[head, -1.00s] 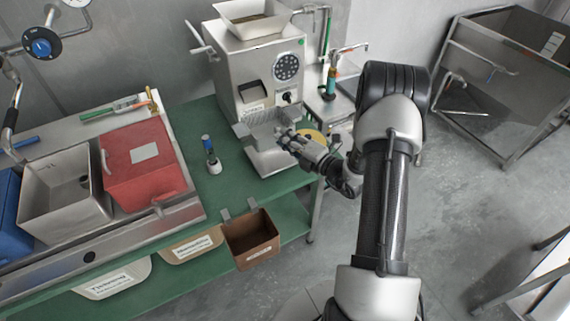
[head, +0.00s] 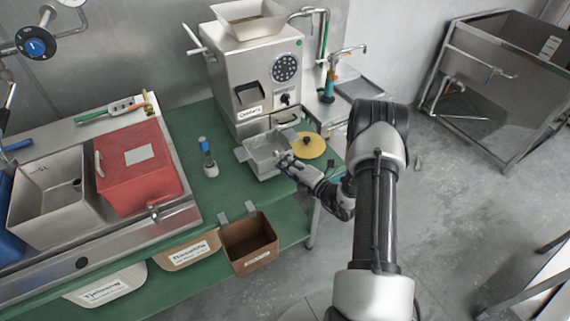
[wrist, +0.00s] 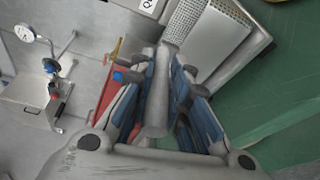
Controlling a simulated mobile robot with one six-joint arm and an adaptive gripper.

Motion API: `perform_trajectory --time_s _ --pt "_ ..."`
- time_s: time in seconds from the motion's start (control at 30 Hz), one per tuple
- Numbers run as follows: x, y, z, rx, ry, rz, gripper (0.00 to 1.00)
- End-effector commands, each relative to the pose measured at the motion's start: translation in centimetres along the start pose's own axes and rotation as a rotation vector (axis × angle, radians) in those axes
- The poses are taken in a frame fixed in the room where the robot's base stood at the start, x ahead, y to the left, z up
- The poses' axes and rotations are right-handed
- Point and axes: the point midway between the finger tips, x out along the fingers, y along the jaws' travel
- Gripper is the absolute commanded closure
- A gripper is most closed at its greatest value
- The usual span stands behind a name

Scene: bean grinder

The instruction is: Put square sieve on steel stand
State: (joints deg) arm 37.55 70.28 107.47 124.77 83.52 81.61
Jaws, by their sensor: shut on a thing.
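The square sieve (head: 268,148) is a grey metal square pan with flat tabs at its sides, in front of the grinder in the head view. My gripper (head: 287,160) is shut on its near right edge. I cannot clearly single out the steel stand; whatever is directly under the sieve is hidden.
The steel grinder (head: 255,75) stands behind the sieve on the green bench (head: 215,185). A yellow disc (head: 310,146) lies right of the sieve, a small blue-topped brush (head: 208,158) left. A red box (head: 140,170) and a brown bin (head: 250,238) are nearby.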

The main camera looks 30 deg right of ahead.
Motion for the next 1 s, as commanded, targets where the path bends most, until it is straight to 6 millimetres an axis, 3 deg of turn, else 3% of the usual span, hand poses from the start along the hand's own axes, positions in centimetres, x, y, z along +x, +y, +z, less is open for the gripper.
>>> perform_trajectory --time_s 0.03,0.07,0.37,0.73,0.87,1.0 --pt "0.0 0.0 0.0 -0.001 -0.001 0.002 1.0" --pt "0.0 -0.2 0.0 0.0 0.0 0.0 0.83" --pt "0.0 -0.1 0.0 0.0 0.0 0.0 0.64" --pt "-0.3 0.1 0.1 0.001 -0.001 -0.001 0.64" --pt "-2.0 0.1 0.2 0.002 -0.003 -0.003 0.64" --pt "-5.1 0.1 0.2 0.003 -0.006 -0.003 0.64"
